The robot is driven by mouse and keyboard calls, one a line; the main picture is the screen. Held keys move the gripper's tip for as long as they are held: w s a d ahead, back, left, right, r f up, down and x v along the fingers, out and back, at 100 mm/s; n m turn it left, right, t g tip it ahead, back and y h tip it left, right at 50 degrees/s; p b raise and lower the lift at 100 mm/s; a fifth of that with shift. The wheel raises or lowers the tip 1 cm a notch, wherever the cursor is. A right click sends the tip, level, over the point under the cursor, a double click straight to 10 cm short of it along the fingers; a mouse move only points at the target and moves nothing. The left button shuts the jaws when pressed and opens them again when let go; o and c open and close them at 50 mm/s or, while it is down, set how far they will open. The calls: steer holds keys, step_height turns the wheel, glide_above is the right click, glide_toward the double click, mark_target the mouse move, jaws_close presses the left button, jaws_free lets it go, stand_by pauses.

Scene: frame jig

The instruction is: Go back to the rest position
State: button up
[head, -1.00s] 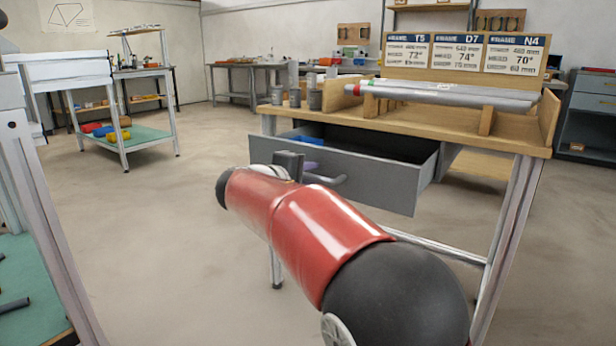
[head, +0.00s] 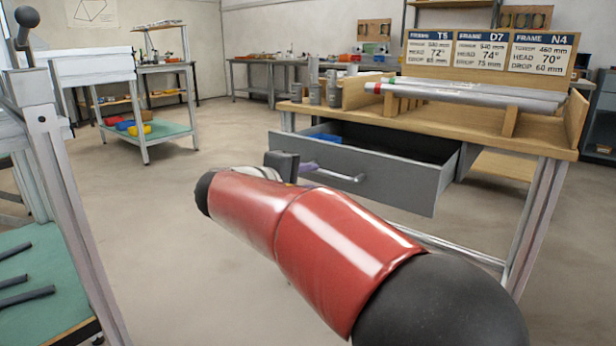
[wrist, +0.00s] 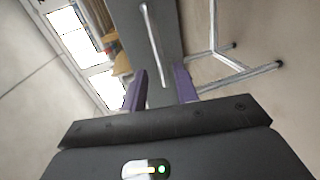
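The grey drawer (head: 400,180) under the wooden-topped bench stands pulled open. Its bar handle (head: 340,177) is right of my gripper in the head view.
The wooden bench top (head: 470,125) holds grey tubes (head: 480,93) in a rack and several metal cylinders (head: 325,90). A metal-framed stand with a green shelf (head: 40,300) holding dark bars is close on the left. Open floor (head: 200,230) lies between them.

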steer(key=s+d+f+m+g+y+p, duration=0.1)
steer(key=s+d+m+g+y+p, duration=0.35)
steer(key=s+d, duration=1.05)
steer(key=s+d+f+m+g+y+p, duration=0.1)
steer(key=s+f+m+y+p, duration=0.1)
steer(key=s, duration=0.6)
steer(key=s+d+f+m+g+y+p, duration=0.1)
steer(key=s+d+f+m+y+p, duration=0.1)
steer(key=s, duration=0.6)
steer(key=f+m+p, duration=0.1)
steer(key=m+p, duration=0.1)
steer(key=shift+d+y+p, duration=0.2)
steer(key=shift+y+p, duration=0.15)
steer(key=shift+s+g, duration=0.1)
steer(key=shift+g, duration=0.15)
